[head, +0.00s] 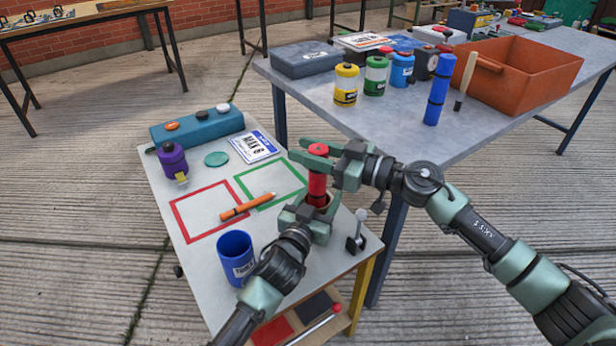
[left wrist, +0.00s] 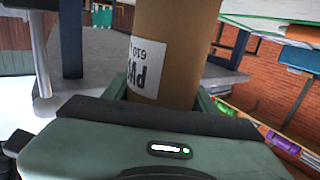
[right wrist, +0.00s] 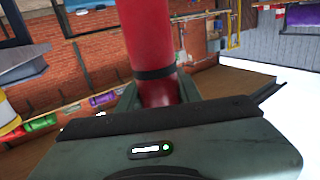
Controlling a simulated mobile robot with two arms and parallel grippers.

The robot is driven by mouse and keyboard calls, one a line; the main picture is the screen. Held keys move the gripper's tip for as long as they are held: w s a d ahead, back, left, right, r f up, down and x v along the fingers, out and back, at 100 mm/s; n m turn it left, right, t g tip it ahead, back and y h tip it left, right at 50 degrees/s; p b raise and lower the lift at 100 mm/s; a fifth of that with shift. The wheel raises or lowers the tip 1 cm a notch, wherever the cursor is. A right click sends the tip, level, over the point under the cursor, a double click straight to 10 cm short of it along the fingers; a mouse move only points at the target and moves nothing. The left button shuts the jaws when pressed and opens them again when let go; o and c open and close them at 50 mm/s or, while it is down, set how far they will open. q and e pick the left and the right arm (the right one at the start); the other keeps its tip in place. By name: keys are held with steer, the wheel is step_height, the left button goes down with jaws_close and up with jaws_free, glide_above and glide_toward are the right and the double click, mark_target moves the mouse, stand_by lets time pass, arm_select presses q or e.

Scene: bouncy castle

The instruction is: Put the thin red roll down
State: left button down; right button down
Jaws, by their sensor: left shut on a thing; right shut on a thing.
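The thin red roll (head: 317,186) is upright over the small table in the head view. My right gripper (head: 322,163) is shut on it near its top. The right wrist view shows the red roll (right wrist: 151,40) with a dark band, between the fingers. My left gripper (head: 309,211) is just below, shut on a brown cardboard tube (left wrist: 170,60) with a white printed label. In the head view the red roll's lower end meets the tube's mouth; I cannot tell how far inside it is. The fingers hide most of the tube.
A blue cup (head: 236,257) stands in front. A purple jar (head: 173,162) and teal box (head: 197,127) are at the back.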

step_height(320, 180, down, 7)
stand_by(0.4)
steer(key=c, duration=1)
jaws_free()
steer(key=shift+f, duration=0.1)
steer(key=shift+o, duration=0.2)
steer(key=v, duration=1.2)
